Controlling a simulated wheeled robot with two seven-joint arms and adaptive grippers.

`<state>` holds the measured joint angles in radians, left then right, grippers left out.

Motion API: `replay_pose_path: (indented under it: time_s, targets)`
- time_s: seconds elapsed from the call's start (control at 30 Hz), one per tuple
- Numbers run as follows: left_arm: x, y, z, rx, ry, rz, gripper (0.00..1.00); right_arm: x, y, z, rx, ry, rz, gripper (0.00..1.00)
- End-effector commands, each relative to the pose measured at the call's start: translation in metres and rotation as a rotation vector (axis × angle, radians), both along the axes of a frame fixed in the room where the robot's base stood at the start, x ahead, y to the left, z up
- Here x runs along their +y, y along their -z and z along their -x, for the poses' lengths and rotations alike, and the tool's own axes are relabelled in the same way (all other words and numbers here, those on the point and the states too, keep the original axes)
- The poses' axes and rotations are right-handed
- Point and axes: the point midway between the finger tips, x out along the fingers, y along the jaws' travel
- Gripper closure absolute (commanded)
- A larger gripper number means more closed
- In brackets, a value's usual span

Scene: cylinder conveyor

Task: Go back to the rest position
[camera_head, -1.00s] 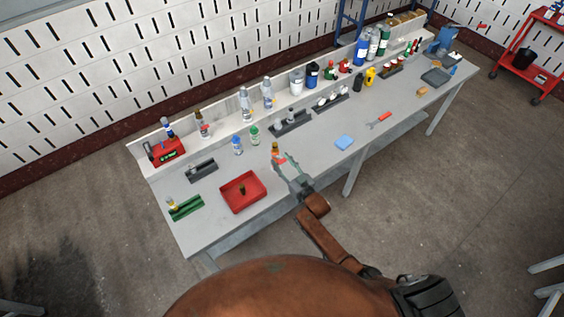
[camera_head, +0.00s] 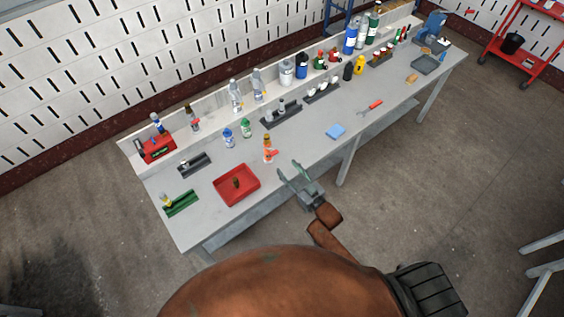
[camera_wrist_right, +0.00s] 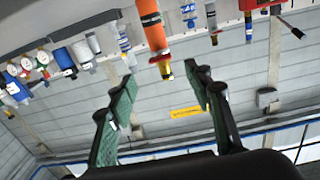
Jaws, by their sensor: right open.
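My right gripper (camera_head: 291,178) is open and empty at the front edge of the grey workbench (camera_head: 215,235) in the head view. Its two green-padded fingers (camera_wrist_right: 160,100) show spread apart in the right wrist view. A small orange bottle (camera_head: 268,153) stands on the bench just beyond and left of the fingertips, apart from them. My left gripper is in neither view.
A red tray (camera_head: 220,195) with a small dark item lies left of the gripper. A green holder (camera_head: 183,205) and dark racks (camera_head: 195,165) stand farther left and back. Bottles line the back shelf. Open floor lies in front.

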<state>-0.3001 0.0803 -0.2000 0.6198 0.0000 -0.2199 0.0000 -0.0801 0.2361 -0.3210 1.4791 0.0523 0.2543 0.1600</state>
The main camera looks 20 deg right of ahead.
Motion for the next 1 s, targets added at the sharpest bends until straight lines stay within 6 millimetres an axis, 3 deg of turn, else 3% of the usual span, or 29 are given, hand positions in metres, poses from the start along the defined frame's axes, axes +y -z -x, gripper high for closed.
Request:
replay_pose_path:
  time_s: [0.2,0.77,0.87,0.97,1.0]
  targets:
    - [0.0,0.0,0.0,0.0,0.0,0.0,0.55,-0.004,0.0,0.014,0.0,-0.001,0.001,0.54]
    - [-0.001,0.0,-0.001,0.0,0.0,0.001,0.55,-0.005,0.002,0.015,0.004,0.001,0.002,0.54]
    - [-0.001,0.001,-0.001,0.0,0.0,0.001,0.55,-0.01,0.023,0.019,0.042,0.012,0.014,0.54]
    - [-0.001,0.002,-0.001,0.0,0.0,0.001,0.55,-0.021,0.069,0.032,0.129,0.037,0.042,0.54]
    - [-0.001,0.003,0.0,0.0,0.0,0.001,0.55,-0.027,0.093,0.041,0.176,0.05,0.058,0.54]
